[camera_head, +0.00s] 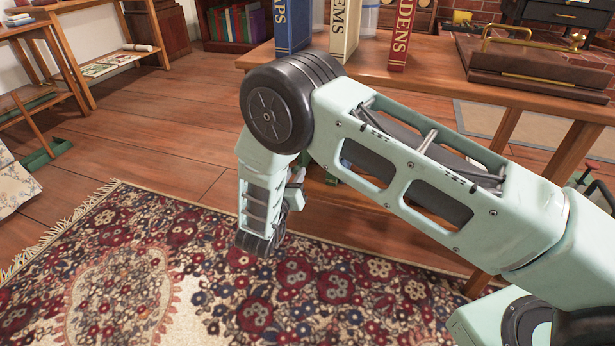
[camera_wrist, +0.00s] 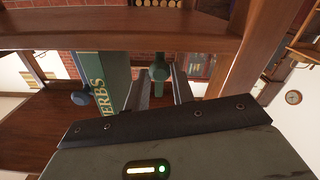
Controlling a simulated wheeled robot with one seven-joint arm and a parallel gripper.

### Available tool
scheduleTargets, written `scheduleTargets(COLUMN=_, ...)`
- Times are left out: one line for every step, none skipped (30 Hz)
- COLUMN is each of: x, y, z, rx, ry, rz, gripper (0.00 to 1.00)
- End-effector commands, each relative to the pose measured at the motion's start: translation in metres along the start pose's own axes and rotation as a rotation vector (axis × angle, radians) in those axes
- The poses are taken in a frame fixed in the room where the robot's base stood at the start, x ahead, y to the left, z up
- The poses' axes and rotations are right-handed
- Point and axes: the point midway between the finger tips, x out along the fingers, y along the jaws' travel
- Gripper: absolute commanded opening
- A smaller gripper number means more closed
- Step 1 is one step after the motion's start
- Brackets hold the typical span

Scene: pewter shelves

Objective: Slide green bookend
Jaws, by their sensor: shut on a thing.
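A dark green piece (camera_wrist: 160,68), which looks like the green bookend, stands between the two fingers of my gripper (camera_wrist: 162,88) in the wrist view. The fingers are shut on it, and only its upper part with a rounded knob shows. A green book lettered HERBS (camera_wrist: 112,78) stands tilted in the picture just left of the fingers. In the head view my arm hides the gripper and most of the space under the table; a small bit of green (camera_head: 331,179) shows beside the arm.
A wooden table (camera_head: 445,72) carries upright blue, cream and red books and a brown box with a brass handle (camera_head: 520,62). In the wrist view a wooden board (camera_wrist: 120,32) runs across above the fingers, and a wooden post (camera_wrist: 236,60) stands to the right. A patterned rug (camera_head: 150,270) covers the floor.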

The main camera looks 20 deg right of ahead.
Motion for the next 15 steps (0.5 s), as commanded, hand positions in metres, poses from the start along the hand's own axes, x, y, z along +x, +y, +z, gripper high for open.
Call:
scheduleTargets(x=-0.0007, y=-0.0037, z=-0.0009, rx=0.002, ry=-0.001, rz=-0.003, gripper=0.00)
scheduleTargets(x=-0.0008, y=-0.0045, z=-0.0009, rx=0.001, ry=-0.001, rz=-0.003, gripper=0.00)
scheduleTargets(x=-0.0008, y=-0.0049, z=-0.0008, rx=0.000, ry=-0.002, rz=-0.003, gripper=0.00)
scheduleTargets(x=-0.0008, y=-0.0050, z=-0.0008, rx=0.000, ry=-0.002, rz=-0.003, gripper=0.00)
scheduleTargets(x=-0.0008, y=-0.0050, z=-0.0007, rx=0.000, ry=-0.002, rz=-0.004, gripper=0.00)
scheduleTargets(x=-0.0009, y=-0.0049, z=-0.0006, rx=0.000, ry=-0.002, rz=-0.004, gripper=0.00)
scheduleTargets(x=-0.0009, y=-0.0049, z=-0.0006, rx=0.000, ry=-0.002, rz=-0.004, gripper=0.00)
scheduleTargets(x=-0.0009, y=-0.0048, z=-0.0006, rx=0.000, ry=-0.002, rz=-0.004, gripper=0.00)
scheduleTargets(x=-0.0010, y=-0.0048, z=-0.0005, rx=0.000, ry=-0.002, rz=-0.004, gripper=0.00)
scheduleTargets(x=-0.0010, y=-0.0048, z=-0.0005, rx=0.000, ry=-0.002, rz=-0.004, gripper=0.00)
scheduleTargets(x=-0.0010, y=-0.0047, z=-0.0004, rx=0.000, ry=-0.003, rz=-0.004, gripper=0.30)
scheduleTargets(x=-0.0010, y=-0.0047, z=-0.0004, rx=0.000, ry=-0.003, rz=-0.004, gripper=0.41)
scheduleTargets(x=-0.0009, y=-0.0046, z=-0.0004, rx=0.000, ry=-0.002, rz=-0.003, gripper=0.46)
scheduleTargets(x=-0.0009, y=-0.0045, z=-0.0004, rx=0.000, ry=-0.002, rz=-0.003, gripper=0.46)
scheduleTargets(x=-0.0008, y=-0.0044, z=-0.0005, rx=0.000, ry=-0.002, rz=-0.003, gripper=0.46)
